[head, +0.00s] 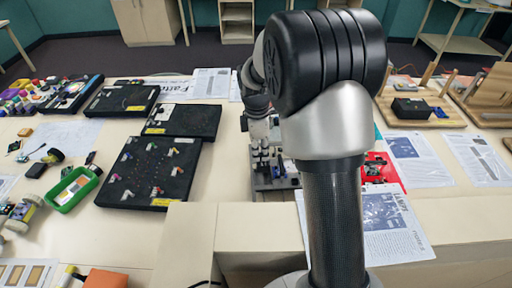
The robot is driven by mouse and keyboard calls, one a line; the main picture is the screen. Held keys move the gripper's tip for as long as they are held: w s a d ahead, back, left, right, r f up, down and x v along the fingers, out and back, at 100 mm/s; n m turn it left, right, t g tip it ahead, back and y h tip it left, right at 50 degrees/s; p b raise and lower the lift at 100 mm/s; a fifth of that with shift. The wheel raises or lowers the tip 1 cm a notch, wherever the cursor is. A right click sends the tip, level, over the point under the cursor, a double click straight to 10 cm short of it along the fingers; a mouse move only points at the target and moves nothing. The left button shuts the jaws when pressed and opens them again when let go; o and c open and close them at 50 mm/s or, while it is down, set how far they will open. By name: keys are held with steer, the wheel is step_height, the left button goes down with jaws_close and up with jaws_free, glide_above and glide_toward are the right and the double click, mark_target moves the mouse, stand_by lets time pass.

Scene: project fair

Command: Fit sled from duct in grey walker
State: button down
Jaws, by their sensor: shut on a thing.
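My gripper (262,148) shows only in part in the head view, low beside my own arm, which covers the middle of the picture. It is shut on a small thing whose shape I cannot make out. The gripper is over or at a dark grey stand-like object (278,183) on the table, with small dark upright parts on it. I cannot tell whether this is the grey walker. I cannot single out the sled or the duct; my arm hides much of this area.
Black panels with small parts (135,195) lie to the left, near a green tray (50,202). A red sheet (384,166) and printed papers (405,150) lie to the right. Wooden stands (430,112) are at the back right. A raised beige ledge (435,225) runs along the front.

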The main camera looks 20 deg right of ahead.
mark_target(260, 162)
step_height(260, 162, down, 5)
steer(key=b, duration=0.4)
steer(key=shift+f, duration=0.65)
steer(key=shift+f, duration=1.05)
stand_by(1.6)
steer(key=c, duration=1.6)
jaws_free()
steer(key=shift+c, duration=0.2)
steer(key=shift+o, duration=0.2)
steer(key=shift+r, duration=0.15)
steer(key=shift+r+p, duration=3)
steer(key=shift+r, duration=0.65)
